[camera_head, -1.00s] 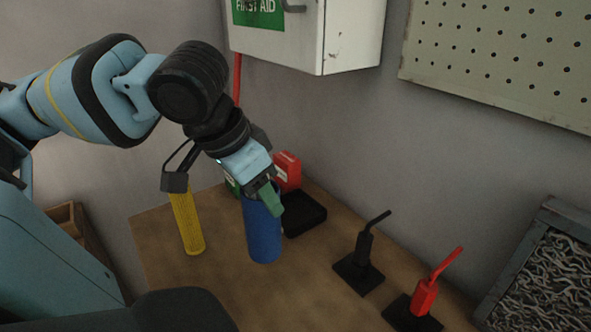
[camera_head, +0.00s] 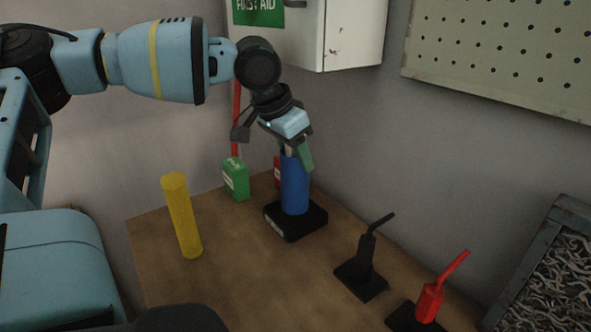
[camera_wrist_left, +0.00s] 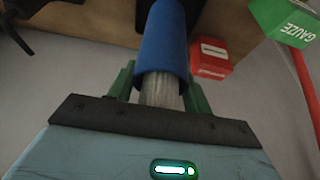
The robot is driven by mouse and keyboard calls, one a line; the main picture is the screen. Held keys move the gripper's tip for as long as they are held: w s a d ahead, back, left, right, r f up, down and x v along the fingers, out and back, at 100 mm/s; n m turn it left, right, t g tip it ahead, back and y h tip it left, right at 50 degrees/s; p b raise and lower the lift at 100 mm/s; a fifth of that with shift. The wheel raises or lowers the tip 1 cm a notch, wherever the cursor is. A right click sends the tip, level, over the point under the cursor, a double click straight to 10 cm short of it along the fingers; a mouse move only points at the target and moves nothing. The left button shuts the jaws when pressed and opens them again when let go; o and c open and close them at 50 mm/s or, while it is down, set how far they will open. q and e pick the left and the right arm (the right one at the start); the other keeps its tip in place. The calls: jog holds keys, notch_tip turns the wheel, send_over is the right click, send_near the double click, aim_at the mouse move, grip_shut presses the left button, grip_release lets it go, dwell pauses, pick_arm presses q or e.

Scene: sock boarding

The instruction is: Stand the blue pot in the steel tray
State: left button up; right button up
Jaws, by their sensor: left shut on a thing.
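The blue pot (camera_head: 294,185) is a tall blue cylinder, close to upright, on the right half of the wooden table in the head view. My left gripper (camera_head: 301,152) is shut on its top end from above. The pot's foot overlaps the low black block (camera_head: 284,228); I cannot tell whether it touches. In the left wrist view the blue pot (camera_wrist_left: 163,45) is between the green fingers (camera_wrist_left: 160,88), with a pale, ribbed thing inside its near end. No tray is plain to me as the steel one; a grey-framed container (camera_head: 508,290) of metal shavings is at right. My right gripper is not in view.
A yellow cylinder (camera_head: 181,215) stands at left. A green box (camera_head: 236,180) and a red box (camera_head: 277,172) are behind the pot. Black (camera_head: 363,266) and red (camera_head: 431,300) handled tools stand at right. The first-aid cabinet (camera_head: 345,35) hangs above. The table's middle is clear.

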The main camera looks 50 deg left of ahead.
aim_at(295, 169)
pick_arm(q)
jog(key=shift+f+b, duration=0.4)
jog(key=shift+f, duration=1.35)
jog(key=o, duration=1.3)
jog(key=shift+f, duration=0.1)
